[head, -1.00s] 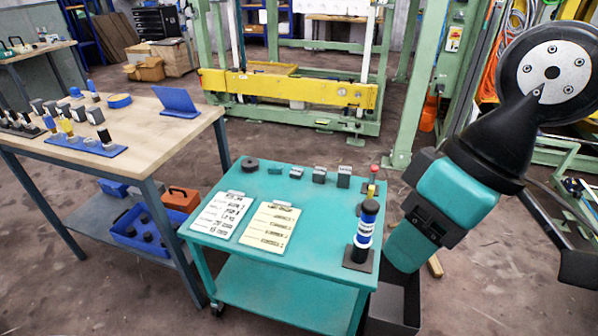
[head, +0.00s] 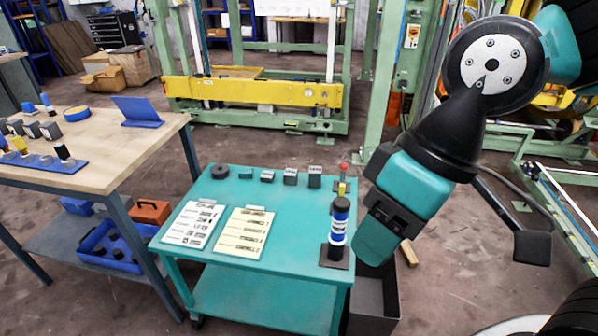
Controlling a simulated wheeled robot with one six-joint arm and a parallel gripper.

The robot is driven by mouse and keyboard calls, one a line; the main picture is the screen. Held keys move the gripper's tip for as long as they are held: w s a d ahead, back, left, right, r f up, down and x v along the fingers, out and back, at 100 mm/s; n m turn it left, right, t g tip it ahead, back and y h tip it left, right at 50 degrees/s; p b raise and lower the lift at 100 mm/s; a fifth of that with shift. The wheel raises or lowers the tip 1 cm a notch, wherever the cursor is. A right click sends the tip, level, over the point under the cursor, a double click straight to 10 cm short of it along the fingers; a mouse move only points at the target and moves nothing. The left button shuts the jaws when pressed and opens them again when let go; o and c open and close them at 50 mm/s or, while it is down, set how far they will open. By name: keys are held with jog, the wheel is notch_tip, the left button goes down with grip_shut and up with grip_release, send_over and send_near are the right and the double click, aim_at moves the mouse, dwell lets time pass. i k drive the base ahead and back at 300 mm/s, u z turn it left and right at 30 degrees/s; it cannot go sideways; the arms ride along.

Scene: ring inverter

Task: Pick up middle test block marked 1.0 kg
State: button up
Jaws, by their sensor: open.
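A row of small test blocks stands near the back edge of the teal cart (head: 285,277). The middle grey block (head: 290,177) stands between a lower grey block (head: 267,176) and a taller dark block (head: 315,176). Their markings are too small to read. My gripper (head: 376,238) hangs at the lower end of my arm, past the cart's right edge. It is to the right of the blocks and apart from them. It is seen from the side, so the space between its fingers is hidden. No object shows in it.
A blue-and-black cylinder (head: 338,232) stands upright on a dark base at the cart's right side, between gripper and blocks. A red-topped yellow post (head: 342,180) stands behind it. Two sheets (head: 246,233) lie at the front left. A dark open bin (head: 372,312) is below my gripper.

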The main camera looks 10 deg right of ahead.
aim_at(290, 176)
jog(key=z, duration=0.05)
jog(key=k, duration=0.45)
jog(key=u, duration=1)
jog(key=i, duration=0.7)
jog(key=u, duration=0.45)
jog(key=i, duration=0.75)
jog(key=z, duration=0.7)
jog(key=i, duration=0.65)
jog(key=z, duration=0.45)
